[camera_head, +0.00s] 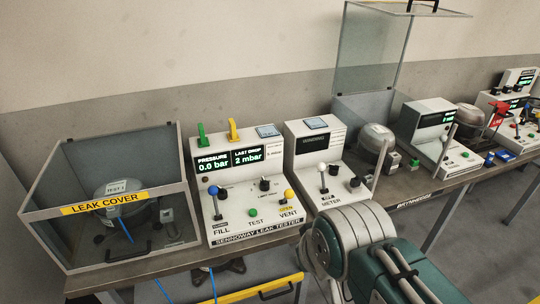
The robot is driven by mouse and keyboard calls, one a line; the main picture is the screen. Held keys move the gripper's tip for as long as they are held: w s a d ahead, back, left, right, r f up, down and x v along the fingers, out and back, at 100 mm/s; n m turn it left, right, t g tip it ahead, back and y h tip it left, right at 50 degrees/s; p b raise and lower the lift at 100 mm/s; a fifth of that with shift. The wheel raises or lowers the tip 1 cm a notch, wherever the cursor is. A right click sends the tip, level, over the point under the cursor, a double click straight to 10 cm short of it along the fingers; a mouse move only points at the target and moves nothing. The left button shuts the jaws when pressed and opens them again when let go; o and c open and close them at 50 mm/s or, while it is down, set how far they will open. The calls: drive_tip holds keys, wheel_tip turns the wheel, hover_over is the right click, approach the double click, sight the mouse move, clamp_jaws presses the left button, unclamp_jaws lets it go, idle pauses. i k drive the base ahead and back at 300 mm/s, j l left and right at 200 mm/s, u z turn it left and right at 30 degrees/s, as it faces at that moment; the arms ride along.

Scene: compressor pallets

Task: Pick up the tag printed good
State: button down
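No tag with a readable "good" shows in the head view. My arm rises from the lower right, in front of the bench. My gripper is not in view, and the arm covers part of the bench front near the meter.
A glass leak cover (115,255) encloses a compressor at left. Next to it stand the leak tester (255,225) and the meter console (325,185). An open glass box (365,60), a second compressor (376,143) and more consoles (435,125) stand rightward. Little bench is clear.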

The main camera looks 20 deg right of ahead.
sight(204, 141)
drive_tip(key=j+z, duration=0.25)
drive_tip(key=z, duration=0.2)
drive_tip(key=j+z, duration=0.25)
drive_tip(key=z, duration=0.2)
drive_tip(key=k+j+z, duration=0.15)
drive_tip(key=j, duration=0.3)
drive_tip(key=k+j+z, duration=0.1)
drive_tip(key=j, duration=0.35)
drive_tip(key=k+j+z, duration=0.15)
drive_tip(key=k+j, duration=0.15)
drive_tip(key=j, duration=0.15)
drive_tip(key=k+j+z, duration=0.1)
drive_tip(key=k+j, duration=0.15)
drive_tip(key=j, duration=0.15)
drive_tip(key=k+j, duration=0.15)
drive_tip(key=j, duration=0.15)
drive_tip(key=k+j, duration=0.15)
drive_tip(key=j, duration=0.2)
drive_tip(key=k+j, duration=0.2)
drive_tip(key=j+z, duration=0.05)
drive_tip(key=j, duration=0.05)
